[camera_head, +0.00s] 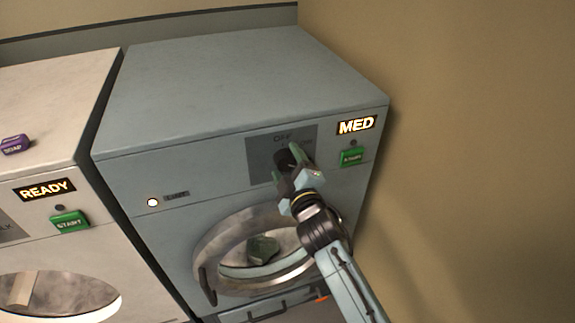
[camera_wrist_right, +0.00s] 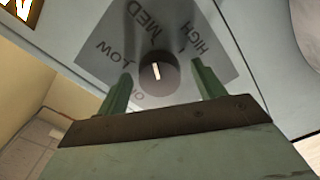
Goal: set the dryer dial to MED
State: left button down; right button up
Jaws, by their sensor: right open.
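The grey-blue dryer (camera_head: 230,85) stands against the wall, and its lit display (camera_head: 356,125) reads MED. The black dial (camera_wrist_right: 157,73) sits on a dark panel (camera_head: 262,145) with the labels OFF, LOW, MED and HIGH. The dial's white mark points toward the MED label (camera_wrist_right: 149,20) in the right wrist view. My right gripper (camera_wrist_right: 163,82) is open, with one green finger on each side of the dial. I cannot tell whether the fingers touch it. In the head view, the right gripper (camera_head: 290,163) partly covers the dial and panel. My left gripper is not in view.
A green START button (camera_head: 352,158) is right of the panel. The round dryer door (camera_head: 205,255) is below, with something greenish behind its glass. A white machine (camera_head: 50,110) at left shows READY (camera_head: 46,190) and carries a purple SOAP box (camera_head: 15,145). The wall is close at right.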

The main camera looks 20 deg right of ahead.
jog(key=s+b, duration=0.1)
jog(key=s, duration=1.2)
jog(key=shift+s+d, duration=0.2)
jog(key=shift+d, duration=0.05)
jog(key=s+f+m+g+b, duration=0.1)
jog(key=s+f+g, duration=0.2)
jog(key=f, duration=1)
jog(key=s+f+m+g+b, duration=0.2)
jog(key=s+f+g, duration=0.1)
jog(key=f, duration=0.9)
jog(key=s+f+m+g+b, duration=0.1)
jog(key=s+f+g, duration=0.2)
jog(key=f, duration=1)
jog(key=s+d+f+m+g+b, duration=0.1)
jog(key=s+d+f+m+g, duration=0.2)
jog(key=s+f, duration=0.7)
jog(key=s+d+f+m+g+b, duration=0.2)
jog(key=s+d+f+g, duration=0.3)
jog(key=s+f, duration=0.6)
jog(key=s+d+m, duration=0.1)
jog(key=s, duration=0.6)
jog(key=shift+s+f+h, duration=0.15)
jog(key=shift+s+h, duration=0.05)
jog(key=shift+h, duration=0.1)
